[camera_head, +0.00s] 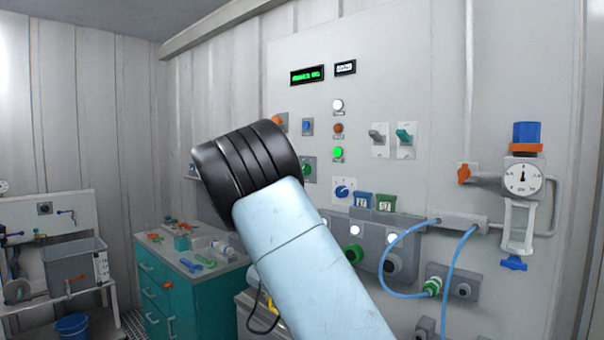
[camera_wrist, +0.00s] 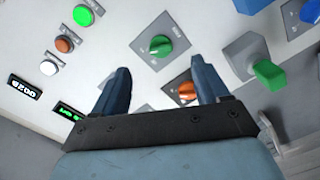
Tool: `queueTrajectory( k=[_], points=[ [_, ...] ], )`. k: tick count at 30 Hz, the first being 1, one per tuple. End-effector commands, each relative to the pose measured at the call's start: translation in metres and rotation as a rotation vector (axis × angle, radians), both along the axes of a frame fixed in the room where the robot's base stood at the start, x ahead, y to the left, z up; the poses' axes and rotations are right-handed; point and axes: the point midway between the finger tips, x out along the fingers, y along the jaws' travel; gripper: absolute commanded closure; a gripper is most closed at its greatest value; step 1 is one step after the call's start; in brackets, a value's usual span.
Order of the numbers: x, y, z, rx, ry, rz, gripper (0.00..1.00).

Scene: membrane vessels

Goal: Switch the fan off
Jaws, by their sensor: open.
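My gripper (camera_wrist: 160,78) is open and empty in the wrist view, its two blue fingers spread toward the wall panel. The labels are too blurred to tell which control is the fan's. In the head view the green knob (camera_head: 308,168) is partly behind my arm, and my gripper is hidden.
Signal lamps (camera_head: 338,128) and two toggle switches (camera_head: 391,137) are on the panel. A gauge (camera_head: 522,178) and blue hoses (camera_head: 403,245) are at the right. A teal cabinet (camera_head: 153,285) with loose items stands at the left.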

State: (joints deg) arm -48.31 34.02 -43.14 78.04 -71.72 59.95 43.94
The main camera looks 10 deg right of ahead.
Motion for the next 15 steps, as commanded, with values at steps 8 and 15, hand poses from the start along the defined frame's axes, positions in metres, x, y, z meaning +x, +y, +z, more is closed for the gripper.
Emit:
queueTrajectory(
  k=[8, 15],
  points=[
    [0.013, 0.007, 0.004, -0.039, -0.025, 0.014, 0.26],
    [0.034, -0.025, 0.004, -0.037, -0.024, 0.011, 0.26]
  ],
)
